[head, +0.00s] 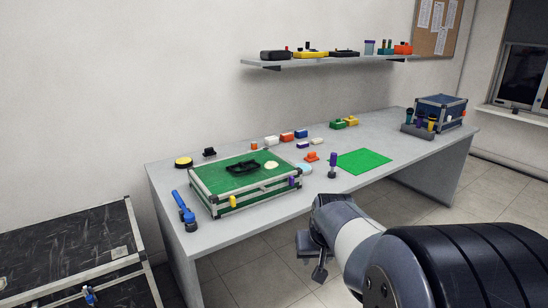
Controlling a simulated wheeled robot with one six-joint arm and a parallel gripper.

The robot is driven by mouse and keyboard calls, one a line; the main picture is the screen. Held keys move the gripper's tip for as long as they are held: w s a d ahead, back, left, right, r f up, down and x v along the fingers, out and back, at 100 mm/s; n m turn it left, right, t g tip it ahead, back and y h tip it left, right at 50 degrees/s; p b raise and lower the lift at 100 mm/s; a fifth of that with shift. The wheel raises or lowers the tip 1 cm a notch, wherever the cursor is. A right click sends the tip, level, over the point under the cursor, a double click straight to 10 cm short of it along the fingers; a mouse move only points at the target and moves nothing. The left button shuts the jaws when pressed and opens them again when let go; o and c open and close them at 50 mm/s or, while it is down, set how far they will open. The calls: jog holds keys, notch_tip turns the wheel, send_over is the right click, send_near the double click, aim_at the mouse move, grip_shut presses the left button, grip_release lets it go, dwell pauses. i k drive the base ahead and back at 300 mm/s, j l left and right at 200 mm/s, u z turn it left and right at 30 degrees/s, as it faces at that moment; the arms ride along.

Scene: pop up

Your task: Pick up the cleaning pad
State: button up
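I cannot tell for certain which thing is the cleaning pad. A pale round flat piece (271,165) lies on the green top of a metal-edged case (217,196), beside a black part (243,167). A light blue rounded piece (305,168) sits on the table just right of the case, partly hidden by it. A yellow disc with a dark base (184,162) lies at the table's back left. My gripper (312,262) hangs in front of the table's near edge, apart from all these things. Its fingers are small and dark, and their opening is unclear.
The grey table (310,197) also bears a blue tool (184,212), a purple-topped upright tool (332,166), a green mat (364,161), several coloured blocks and a blue case (440,111). A wall shelf (330,60) is above. A black-topped case (68,250) stands at lower left.

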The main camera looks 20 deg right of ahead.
aim_at(311, 156)
jog(key=i+l+u, duration=0.3)
jog(key=l, duration=0.25)
jog(key=i+l+u, duration=0.2)
jog(key=l, duration=0.15)
jog(key=i+l+u, duration=0.15)
jog(key=l, duration=0.15)
jog(key=i+l+u, duration=0.15)
jog(key=l, duration=0.2)
jog(key=l+u, duration=0.15)
jog(key=l, duration=0.25)
jog(key=i+l, duration=0.1)
jog(key=l, duration=0.3)
jog(key=i+l, duration=0.1)
jog(key=l, duration=0.35)
jog(key=i+l, duration=0.15)
jog(key=l, duration=0.25)
jog(key=i+l, duration=0.1)
jog(key=l, duration=0.3)
jog(key=i+l, duration=0.1)
jog(key=l, duration=0.3)
jog(key=u, duration=0.05)
